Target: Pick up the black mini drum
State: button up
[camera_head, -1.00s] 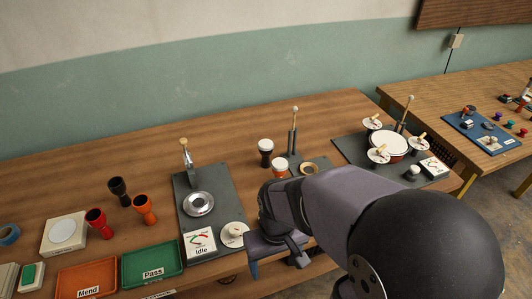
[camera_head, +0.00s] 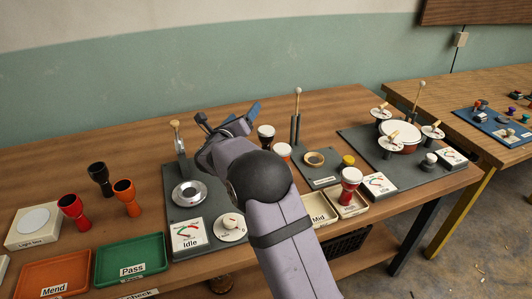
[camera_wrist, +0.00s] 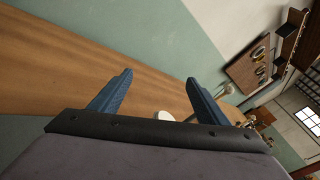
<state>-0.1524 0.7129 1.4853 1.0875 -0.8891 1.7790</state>
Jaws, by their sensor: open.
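A black goblet-shaped mini drum (camera_head: 100,178) stands upright on the left of the bench, beside a red one (camera_head: 73,210) and an orange one (camera_head: 126,196). Another dark drum with a white head (camera_head: 266,133) stands at mid-bench, partly hidden by my arm. My gripper (camera_head: 229,119) is raised over the back of the bench, left of that white-headed drum and well to the right of the left-hand black drum. In the wrist view its two blue fingers (camera_wrist: 160,78) are spread with nothing between them. No black drum can be made out in the wrist view.
A grey station plate with a silver ring (camera_head: 190,194) and an Idle dial lies between the left drums and my arm. Orange Mend (camera_head: 52,275) and green Pass (camera_head: 130,262) trays are at the front left. A rod stand (camera_head: 297,120) rises right of my gripper.

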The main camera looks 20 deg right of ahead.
aim_at(260, 135)
jog(key=s+d+f+m+g+h+b, duration=0.1)
jog(key=f+m, duration=0.1)
jog(key=m, duration=0.1)
jog(key=s+d+f+m+g+h, duration=0.1)
jog(key=d+f+m+h, duration=0.1)
jog(key=m, duration=0.2)
jog(key=s+d+f+m+g+h+b, duration=0.1)
jog(key=f+m+g+h, duration=0.1)
jog(key=m, duration=0.1)
jog(key=shift+s+d+f+b, duration=0.15)
jog(key=shift+s+d+b, duration=0.05)
jog(key=shift+d+b, duration=0.1)
jog(key=shift+s+a+f+m, duration=0.1)
jog(key=shift+a+f+m, duration=0.1)
jog(key=shift+a+m, duration=0.25)
jog(key=shift+w+d+r, duration=0.1)
jog(key=shift+w+d, duration=0.2)
jog(key=shift+d, duration=0.4)
jog(key=shift+s+f+p+x, duration=0.15)
jog(key=shift+p+x, duration=0.4)
jog(key=shift+x, duration=0.95)
jog(key=shift+s+f+p+x, duration=0.15)
jog(key=shift+p+x, duration=0.35)
jog(key=shift+x, duration=1)
jog(key=shift+d, duration=0.1)
jog(key=c, duration=1.1)
